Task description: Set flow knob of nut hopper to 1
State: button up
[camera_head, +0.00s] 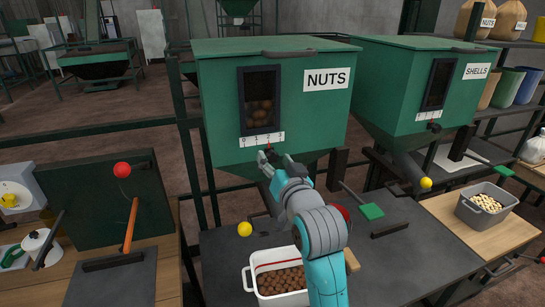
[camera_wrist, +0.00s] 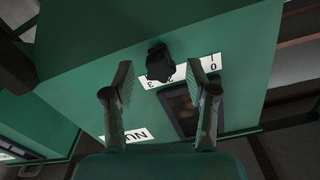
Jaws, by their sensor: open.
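The green nut hopper (camera_head: 225,90) carries a NUTS label (camera_head: 327,78) and a dark window with nuts behind it. Below the window is a white number scale (camera_head: 250,141), with a small red mark at its lower edge. My gripper (camera_head: 268,165) is just below this scale and hides the knob in the head view. In the wrist view, the black flow knob (camera_wrist: 160,62) shows beyond the fingertips, between their lines. My open gripper (camera_wrist: 162,82) holds nothing. The wrist view shows the scale (camera_wrist: 208,66) upside down, partly covered by the knob and a finger. I cannot tell the knob's setting.
A white bin of nuts (camera_head: 250,285) stands on the dark table below. A yellow ball-topped lever (camera_head: 245,230) stands left of my arm. The green shells hopper (camera_head: 385,85) is at right, with a green-ended handle (camera_head: 371,212) below. A grey bin (camera_head: 487,212) stands far right.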

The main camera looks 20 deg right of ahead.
aim_at(257, 152)
jog(key=shift+w, duration=1.1)
grip_shut()
jog(key=shift+a, duration=1.55)
grip_release()
jog(key=shift+s, duration=0.1)
jog(key=s, duration=1.2)
